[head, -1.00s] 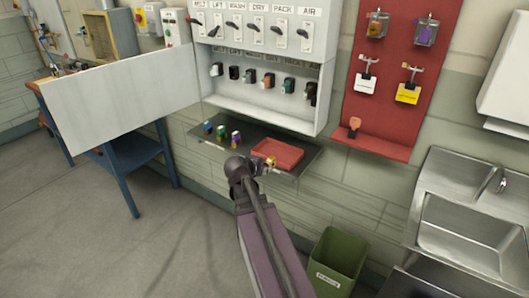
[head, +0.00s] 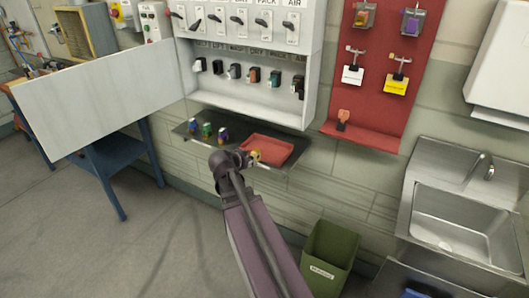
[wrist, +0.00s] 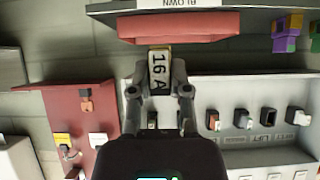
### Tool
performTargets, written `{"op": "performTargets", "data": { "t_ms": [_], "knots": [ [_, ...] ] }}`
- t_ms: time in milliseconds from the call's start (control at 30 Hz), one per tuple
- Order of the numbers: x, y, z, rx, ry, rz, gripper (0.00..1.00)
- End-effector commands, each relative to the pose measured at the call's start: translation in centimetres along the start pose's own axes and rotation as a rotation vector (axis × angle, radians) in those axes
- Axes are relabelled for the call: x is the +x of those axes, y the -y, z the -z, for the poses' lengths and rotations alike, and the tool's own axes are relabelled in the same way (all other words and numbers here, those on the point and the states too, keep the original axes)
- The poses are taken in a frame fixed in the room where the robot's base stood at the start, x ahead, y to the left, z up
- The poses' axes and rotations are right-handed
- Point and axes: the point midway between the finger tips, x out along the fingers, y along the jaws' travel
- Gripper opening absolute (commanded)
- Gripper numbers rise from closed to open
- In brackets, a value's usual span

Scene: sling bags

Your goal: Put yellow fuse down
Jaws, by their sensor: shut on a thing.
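My gripper (head: 247,157) is shut on the yellow fuse (head: 256,155), at the front left edge of the red tray (head: 280,153). In the wrist view, the fuse (wrist: 160,70) shows a pale face marked "16 A" between the fingers of my gripper (wrist: 160,88). The tray (wrist: 178,27) shows there just beyond the fuse, with a label reading "BLOWN". Whether the fuse touches the tray cannot be told.
Several coloured fuses (head: 207,129) stand on the dark shelf (head: 240,129) left of the tray. Above is the open white fuse cabinet (head: 235,100). A red board (head: 372,80) with hanging tags is at the right. A green bin (head: 330,252) stands below.

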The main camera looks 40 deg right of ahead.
Motion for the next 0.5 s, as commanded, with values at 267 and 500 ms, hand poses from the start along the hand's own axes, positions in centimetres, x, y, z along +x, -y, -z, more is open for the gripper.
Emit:
{"op": "performTargets", "data": {
  "t_ms": [267,500],
  "knots": [
    [1.7,0.9,0.9,0.000,0.000,0.000,0.00],
    [5.2,2.6,2.8,0.001,0.000,0.001,0.00]
  ]
}}
